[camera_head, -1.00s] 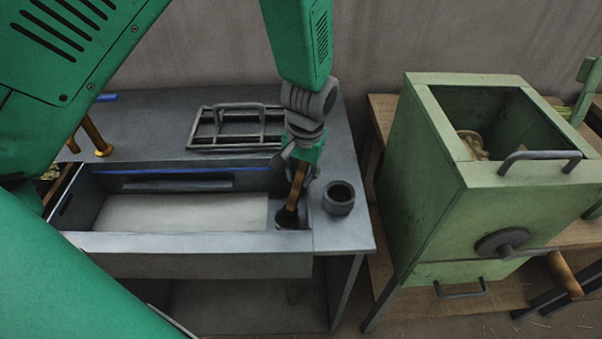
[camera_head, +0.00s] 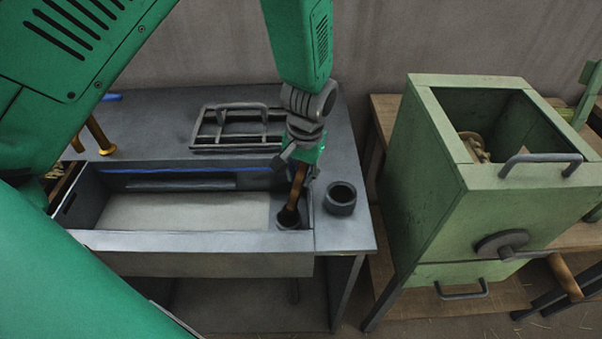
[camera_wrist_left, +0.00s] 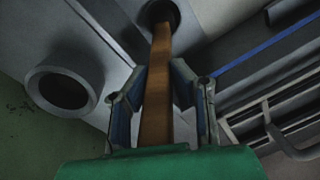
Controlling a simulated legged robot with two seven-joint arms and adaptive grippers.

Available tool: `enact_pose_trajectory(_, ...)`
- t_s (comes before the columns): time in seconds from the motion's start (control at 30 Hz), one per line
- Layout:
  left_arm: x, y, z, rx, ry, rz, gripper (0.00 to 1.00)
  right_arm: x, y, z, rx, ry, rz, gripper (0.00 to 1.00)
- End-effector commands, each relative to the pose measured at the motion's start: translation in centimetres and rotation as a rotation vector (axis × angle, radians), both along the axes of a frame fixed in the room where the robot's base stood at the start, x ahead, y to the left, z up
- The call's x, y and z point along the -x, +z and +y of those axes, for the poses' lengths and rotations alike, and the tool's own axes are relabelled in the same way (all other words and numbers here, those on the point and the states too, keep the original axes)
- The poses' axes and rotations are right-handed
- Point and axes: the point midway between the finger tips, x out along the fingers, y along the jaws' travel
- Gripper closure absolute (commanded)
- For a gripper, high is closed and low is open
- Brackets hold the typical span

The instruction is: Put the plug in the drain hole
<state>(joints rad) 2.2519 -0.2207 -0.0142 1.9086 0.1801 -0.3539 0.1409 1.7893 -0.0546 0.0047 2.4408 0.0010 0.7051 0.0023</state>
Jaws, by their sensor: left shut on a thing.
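The plug's brown handle (camera_head: 298,188) stands slightly tilted at the right end of the sink trough (camera_head: 190,241). My left gripper (camera_head: 301,165) is shut on this handle from above. In the left wrist view the handle (camera_wrist_left: 157,100) runs between the two fingers (camera_wrist_left: 157,82) of the gripper. Its far end meets a dark round opening or plug head (camera_wrist_left: 158,11) at the drain hole (camera_head: 288,217). I cannot tell whether the plug is seated, because the handle and its dark end cover the hole. My right gripper is not in view.
A dark open cup (camera_head: 340,198) stands on the counter just right of the trough. A metal rack (camera_head: 238,129) lies behind the trough. A green box with handles (camera_head: 430,180) stands right of the counter. A golden tap (camera_head: 98,135) is at the left.

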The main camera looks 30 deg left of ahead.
Motion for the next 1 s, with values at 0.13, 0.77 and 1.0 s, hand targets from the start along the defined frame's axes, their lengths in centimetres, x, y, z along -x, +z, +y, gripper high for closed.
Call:
enact_pose_trajectory(0.13,0.0,-0.3,0.0,0.000,0.000,0.000,1.00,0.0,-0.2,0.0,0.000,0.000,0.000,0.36)
enact_pose_trajectory(0.77,0.0,-1.6,0.0,0.000,0.000,-0.001,1.00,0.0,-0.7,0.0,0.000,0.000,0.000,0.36)
enact_pose_trajectory(1.0,0.0,-1.2,0.0,0.000,0.000,-0.001,1.00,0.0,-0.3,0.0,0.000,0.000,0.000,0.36)
